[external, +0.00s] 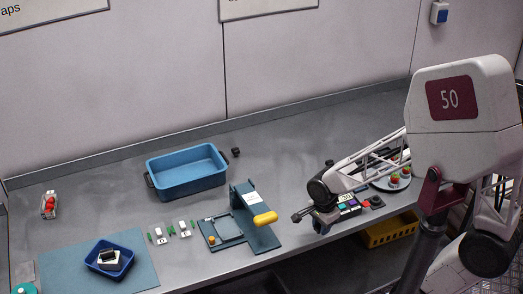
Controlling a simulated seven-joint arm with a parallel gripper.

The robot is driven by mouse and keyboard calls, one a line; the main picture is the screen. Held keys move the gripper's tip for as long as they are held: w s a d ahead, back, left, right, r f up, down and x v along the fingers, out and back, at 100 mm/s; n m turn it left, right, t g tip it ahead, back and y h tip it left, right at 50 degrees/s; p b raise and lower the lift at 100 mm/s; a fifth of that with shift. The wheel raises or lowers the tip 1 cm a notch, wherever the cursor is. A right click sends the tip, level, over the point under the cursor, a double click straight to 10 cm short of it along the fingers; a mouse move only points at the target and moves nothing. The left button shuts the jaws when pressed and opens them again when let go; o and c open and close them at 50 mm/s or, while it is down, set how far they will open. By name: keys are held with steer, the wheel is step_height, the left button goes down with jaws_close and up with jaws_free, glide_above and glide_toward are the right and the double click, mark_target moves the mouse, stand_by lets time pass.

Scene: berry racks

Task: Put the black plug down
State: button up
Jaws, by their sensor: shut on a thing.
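My gripper (301,215) is at the end of the arm, low over the right part of the bench, to the right of the blue-grey stand with a yellow handle. It is shut on a small dark thing, taken to be the black plug, which the gripper mostly hides. The fingers are too small and dark to make out clearly. I cannot tell whether the held thing touches the bench. Another small black object (236,152) stands on the bench at the back, just right of the blue bin.
A blue bin (187,172) stands mid-bench. The stand with the yellow handle (265,218) is close left of my gripper. A device with coloured buttons (348,205) and a plate of berries (391,184) are at the right. A small blue tray (108,257) lies on a mat at front left. The back is mostly clear.

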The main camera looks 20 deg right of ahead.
step_height(320, 180, up, 12)
steer(key=w+a+r, duration=0.2)
steer(key=w+a, duration=0.3)
steer(key=w, duration=0.3)
steer(key=w+a+r+m, duration=0.1)
steer(key=w+a, duration=0.3)
steer(key=w, duration=0.4)
steer(key=w+a+r, duration=0.2)
steer(key=w+a, duration=0.3)
steer(key=w, duration=0.3)
steer(key=w+a+f+m, duration=0.1)
steer(key=w+a+f, duration=0.1)
steer(key=w+a, duration=0.65)
steer(key=w+a+f+m, duration=0.1)
steer(key=w+a+f, duration=0.35)
steer(key=w, duration=0.75)
steer(key=shift+s+a+f, duration=0.1)
steer(key=shift+a+f, duration=0.3)
steer(key=shift+f, duration=0.45)
steer(key=shift+s+a+f, duration=0.1)
steer(key=shift+a+f, duration=0.25)
steer(key=shift+f, duration=0.45)
steer(key=shift+f, duration=0.1)
steer(key=shift+f, duration=2.4)
